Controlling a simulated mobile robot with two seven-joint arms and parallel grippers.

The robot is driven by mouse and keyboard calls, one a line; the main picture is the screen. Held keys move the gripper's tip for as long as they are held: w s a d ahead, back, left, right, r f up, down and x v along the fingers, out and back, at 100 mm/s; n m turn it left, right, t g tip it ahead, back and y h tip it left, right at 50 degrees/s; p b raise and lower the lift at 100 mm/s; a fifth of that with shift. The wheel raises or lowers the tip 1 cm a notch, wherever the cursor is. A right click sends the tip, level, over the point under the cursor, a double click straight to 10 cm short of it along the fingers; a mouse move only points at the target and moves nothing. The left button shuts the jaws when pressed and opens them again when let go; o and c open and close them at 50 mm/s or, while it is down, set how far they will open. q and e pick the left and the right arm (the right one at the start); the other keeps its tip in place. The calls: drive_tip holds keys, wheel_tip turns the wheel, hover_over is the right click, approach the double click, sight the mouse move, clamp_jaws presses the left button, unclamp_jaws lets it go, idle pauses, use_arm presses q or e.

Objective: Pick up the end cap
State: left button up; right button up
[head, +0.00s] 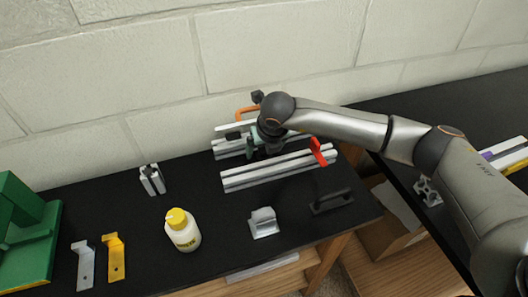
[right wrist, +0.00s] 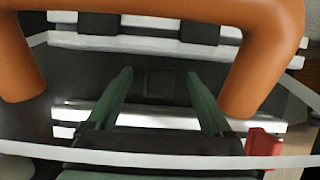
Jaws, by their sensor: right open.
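A small dark square piece (right wrist: 160,83), which looks like the end cap, lies on the black surface between the rails in the right wrist view. It is hard to tell from the dark surface. My right gripper (head: 252,150) is over the aluminium frame in the head view. In the right wrist view its two green fingers (right wrist: 157,100) are spread apart, one on each side of the dark square, with nothing held between them. I cannot tell how far above it they are. In the head view the arm and gripper hide the square. My left gripper is not in view.
Aluminium rails (head: 265,173) lie in front of and behind the gripper. A red lever (head: 318,152) and an orange handle (right wrist: 262,60) are close by. A yellow-capped bottle (head: 183,232), a grey block (head: 263,222) and a black handle (head: 332,202) stand nearer the front edge.

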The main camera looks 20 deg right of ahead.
clamp_jaws()
idle(0.5)
drive_tip(key=shift+r, duration=0.1)
